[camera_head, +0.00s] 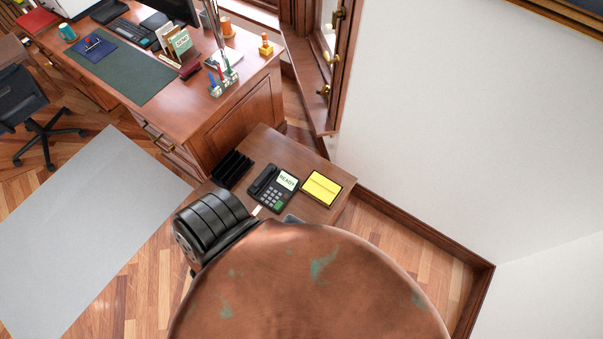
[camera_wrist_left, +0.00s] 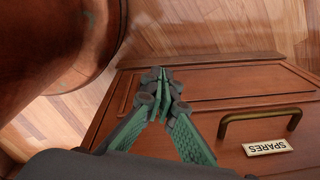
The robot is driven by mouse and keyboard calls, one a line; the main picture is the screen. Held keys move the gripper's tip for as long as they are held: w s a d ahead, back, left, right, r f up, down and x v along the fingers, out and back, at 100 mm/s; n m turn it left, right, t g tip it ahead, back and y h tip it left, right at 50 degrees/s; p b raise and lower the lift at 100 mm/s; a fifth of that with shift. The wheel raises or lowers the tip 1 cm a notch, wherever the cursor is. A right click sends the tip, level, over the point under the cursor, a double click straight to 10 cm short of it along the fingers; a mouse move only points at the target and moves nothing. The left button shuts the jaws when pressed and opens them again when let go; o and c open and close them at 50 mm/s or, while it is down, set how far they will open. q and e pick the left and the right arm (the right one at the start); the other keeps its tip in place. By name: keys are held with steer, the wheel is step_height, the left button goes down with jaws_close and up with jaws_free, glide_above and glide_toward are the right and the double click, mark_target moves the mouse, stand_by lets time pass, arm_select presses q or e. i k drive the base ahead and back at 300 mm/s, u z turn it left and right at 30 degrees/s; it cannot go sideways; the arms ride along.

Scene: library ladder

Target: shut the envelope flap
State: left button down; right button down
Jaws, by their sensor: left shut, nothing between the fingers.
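I cannot make out an envelope or its flap for certain. A flat yellow item with a dark edge (camera_head: 321,188) lies at the right of the small wooden side table (camera_head: 316,213); I cannot tell whether it is an envelope. My left gripper (camera_wrist_left: 164,93) shows in the left wrist view with its green fingers together at the tips and nothing between them. It is in front of a wooden front with a brass handle (camera_wrist_left: 262,119) and a label reading SPARES (camera_wrist_left: 267,147). The head view does not show its fingers. My right gripper is in neither view.
A black phone (camera_head: 273,189) and a black rack (camera_head: 232,168) stand on the side table. A large desk (camera_head: 190,105) with several small items stands behind. A large copper-coloured round surface (camera_head: 310,290) hides the foreground. An open window frame (camera_head: 325,90) is above right.

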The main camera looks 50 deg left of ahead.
mark_target(322, 180)
steer(key=u, duration=2)
steer(key=k, duration=0.65)
steer(key=z, duration=1.4)
